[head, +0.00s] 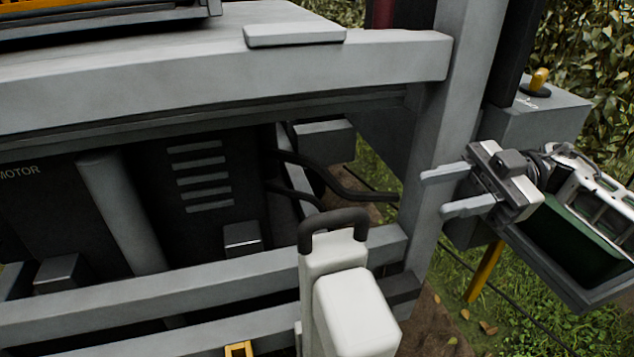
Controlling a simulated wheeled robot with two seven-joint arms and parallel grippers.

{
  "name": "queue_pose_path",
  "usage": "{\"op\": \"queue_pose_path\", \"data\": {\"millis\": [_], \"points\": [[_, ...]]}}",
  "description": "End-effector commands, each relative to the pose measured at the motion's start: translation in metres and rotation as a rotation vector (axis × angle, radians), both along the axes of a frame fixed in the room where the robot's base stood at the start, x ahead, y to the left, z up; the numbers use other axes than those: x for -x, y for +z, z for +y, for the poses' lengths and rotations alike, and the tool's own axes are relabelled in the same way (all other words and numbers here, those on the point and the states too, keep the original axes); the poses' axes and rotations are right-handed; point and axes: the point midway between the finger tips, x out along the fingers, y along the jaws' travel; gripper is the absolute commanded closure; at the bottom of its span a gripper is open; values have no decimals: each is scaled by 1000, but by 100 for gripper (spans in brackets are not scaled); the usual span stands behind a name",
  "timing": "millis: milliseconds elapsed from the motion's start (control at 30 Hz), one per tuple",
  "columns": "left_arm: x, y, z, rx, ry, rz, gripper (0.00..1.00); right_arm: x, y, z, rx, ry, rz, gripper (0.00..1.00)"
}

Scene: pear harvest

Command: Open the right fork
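My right gripper (433,195) is at the right of the head view, pointing left. Its two pale grey fingers are apart, with a clear gap and nothing seen held between them. The fingertips overlap the grey upright post (455,110) in the picture; I cannot tell whether they touch it. No separate fork shows apart from these two fingers. My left gripper is not in view.
A grey machine frame with a top beam (200,85) and a lower rail (200,290) fills the left and middle. Black cables (345,190) hang inside. A grey box (545,115) with a yellow knob (539,78) stands behind my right gripper. Grass and hedge lie beyond.

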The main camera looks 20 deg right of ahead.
Motion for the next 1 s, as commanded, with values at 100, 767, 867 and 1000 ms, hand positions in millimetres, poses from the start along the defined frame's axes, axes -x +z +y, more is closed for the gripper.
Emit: {"op": "queue_pose_path", "data": {"millis": [100, 767, 867, 1000], "points": [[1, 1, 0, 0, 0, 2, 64, 1, 1, 10, 0, 7, 1, 62], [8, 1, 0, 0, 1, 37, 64, 6, 2, 139, -5, 5, -2, 62], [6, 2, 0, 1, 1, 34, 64, 6, 1, 150, -4, 5, -1, 62], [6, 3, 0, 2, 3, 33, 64, 6, 1, 157, -3, 3, -1, 62]]}}
